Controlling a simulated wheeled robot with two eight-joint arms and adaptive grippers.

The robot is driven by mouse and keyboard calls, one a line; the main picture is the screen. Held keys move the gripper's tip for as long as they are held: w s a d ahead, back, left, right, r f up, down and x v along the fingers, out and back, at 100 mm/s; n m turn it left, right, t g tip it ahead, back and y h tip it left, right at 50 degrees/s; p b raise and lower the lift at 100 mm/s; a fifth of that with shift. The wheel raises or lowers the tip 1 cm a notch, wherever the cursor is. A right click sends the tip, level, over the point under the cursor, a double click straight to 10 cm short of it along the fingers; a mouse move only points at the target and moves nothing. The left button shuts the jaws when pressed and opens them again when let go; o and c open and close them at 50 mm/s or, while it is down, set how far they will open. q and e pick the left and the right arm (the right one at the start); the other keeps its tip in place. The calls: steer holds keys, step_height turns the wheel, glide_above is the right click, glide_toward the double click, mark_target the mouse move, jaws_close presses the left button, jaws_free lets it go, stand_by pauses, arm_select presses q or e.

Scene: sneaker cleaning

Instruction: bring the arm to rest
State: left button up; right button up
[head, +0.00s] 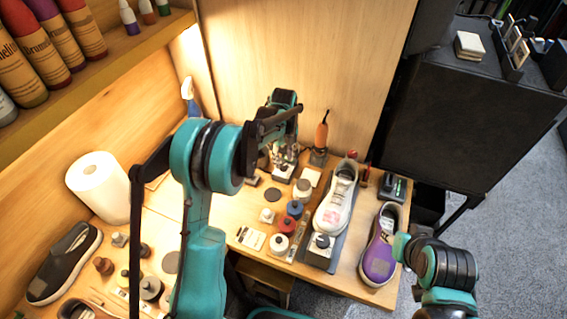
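My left arm rises large through the middle of the head view and bends over the workbench (248,222). My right arm shows only as a teal and black section at the lower right, beside the purple sneaker (379,254). Its gripper is not visible.
A white sneaker (336,203) stands on a dark tray. An orange-handled tool (321,133) stands behind. A paper roll (98,186) and a dark shoe (64,262) are at left. Bottles line the upper-left shelf.

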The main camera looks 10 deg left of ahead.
arm_select(q)
steer(key=shift+r+p, duration=0.3)
steer(key=shift+r, duration=0.5)
steer(key=s+r+n+t, duration=0.3)
steer(key=s+r+n, duration=0.8)
steer(key=s+r, duration=0.15)
steer(key=s+n+t, duration=0.4)
steer(key=s+n, duration=1)
steer(key=s, duration=0.1)
steer(key=shift+a+n, duration=0.3)
steer(key=shift+a, duration=0.1)
